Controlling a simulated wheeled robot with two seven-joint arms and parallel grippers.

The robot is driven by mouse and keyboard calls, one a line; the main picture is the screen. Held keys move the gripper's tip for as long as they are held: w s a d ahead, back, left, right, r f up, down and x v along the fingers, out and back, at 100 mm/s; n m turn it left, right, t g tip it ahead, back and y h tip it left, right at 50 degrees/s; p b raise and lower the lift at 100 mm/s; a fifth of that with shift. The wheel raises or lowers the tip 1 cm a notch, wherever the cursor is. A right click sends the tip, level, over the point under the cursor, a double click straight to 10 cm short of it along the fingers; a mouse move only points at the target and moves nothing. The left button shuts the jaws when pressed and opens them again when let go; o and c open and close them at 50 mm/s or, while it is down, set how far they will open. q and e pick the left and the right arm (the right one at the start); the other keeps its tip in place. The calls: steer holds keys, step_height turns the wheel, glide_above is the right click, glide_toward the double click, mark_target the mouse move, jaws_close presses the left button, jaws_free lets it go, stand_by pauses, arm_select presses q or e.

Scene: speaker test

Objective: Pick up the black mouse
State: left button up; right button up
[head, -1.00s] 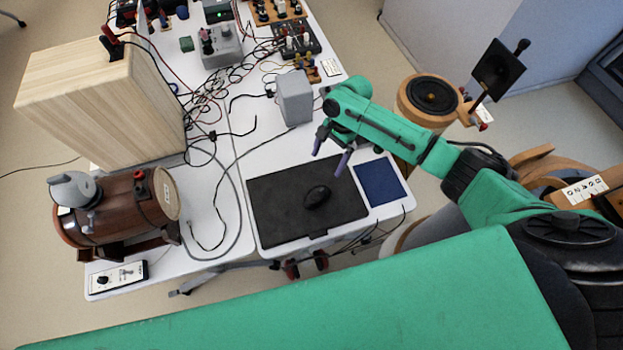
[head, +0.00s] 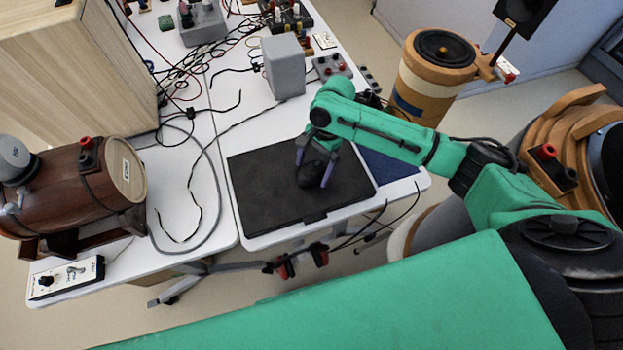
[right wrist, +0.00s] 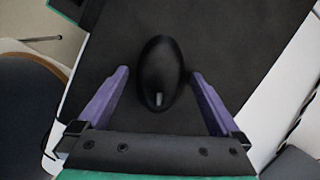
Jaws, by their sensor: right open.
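The black mouse (head: 309,175) lies on a black mat (head: 262,203) at the front of the white table, partly hidden by my right gripper in the head view. My right gripper (head: 313,172) is open above the mat, with its purple fingers on either side of the mouse. In the right wrist view the mouse (right wrist: 160,74) sits between and slightly beyond the open fingertips of the gripper (right wrist: 160,72), with gaps on both sides. I cannot tell how far above the mat the fingertips are. My left gripper is not in view.
A blue pad (head: 388,166) lies right of the mat, partly under my right arm. A grey box (head: 283,68) stands behind the mat. A brown barrel-shaped device (head: 75,188) stands at left. Loose cables (head: 187,200) lie left of the mat.

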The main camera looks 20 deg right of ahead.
steer(key=shift+r, duration=0.1)
steer(key=c, duration=1.3)
steer(key=shift+r, duration=0.1)
steer(key=shift+c, duration=0.2)
